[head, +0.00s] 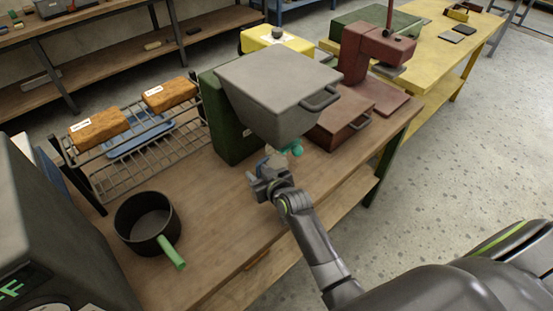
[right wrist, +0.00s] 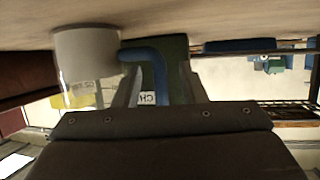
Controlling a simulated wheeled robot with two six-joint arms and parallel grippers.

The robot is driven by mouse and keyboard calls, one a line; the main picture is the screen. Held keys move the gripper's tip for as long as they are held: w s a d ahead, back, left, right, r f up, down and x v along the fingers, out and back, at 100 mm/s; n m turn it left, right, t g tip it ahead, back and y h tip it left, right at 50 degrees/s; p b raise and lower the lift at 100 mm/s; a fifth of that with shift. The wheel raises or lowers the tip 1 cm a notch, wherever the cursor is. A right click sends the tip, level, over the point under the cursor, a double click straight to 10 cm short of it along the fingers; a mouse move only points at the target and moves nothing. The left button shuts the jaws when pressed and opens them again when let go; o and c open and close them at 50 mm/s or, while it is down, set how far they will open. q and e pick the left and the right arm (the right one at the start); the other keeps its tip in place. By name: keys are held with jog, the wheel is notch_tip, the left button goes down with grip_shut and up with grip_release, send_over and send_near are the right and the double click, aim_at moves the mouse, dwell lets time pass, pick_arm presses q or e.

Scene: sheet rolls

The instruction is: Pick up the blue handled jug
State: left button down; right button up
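My right gripper (head: 266,174) is over the wooden bench, in front of the green machine. In the right wrist view, a pale, see-through jug (right wrist: 88,55) with a blue handle (right wrist: 150,62) stands in front of the gripper's dark body. The picture is turned over, with the bench at the top. The handle points right there. In the head view the jug is mostly hidden around my gripper. My left gripper is not in view.
A green machine with a grey hopper (head: 275,85) overhangs the area by my gripper. A teal part (head: 293,148) shows beneath it. A dark pot (head: 143,222) with a green handle stands left. A wire rack (head: 150,165) and a red machine (head: 370,55) stand behind. Bare bench lies between pot and gripper.

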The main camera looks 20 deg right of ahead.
jog(key=shift+w+f, duration=0.1)
jog(key=shift+w, duration=0.15)
grip_shut()
jog(key=shift+r+p, duration=0.3)
dwell(0.4)
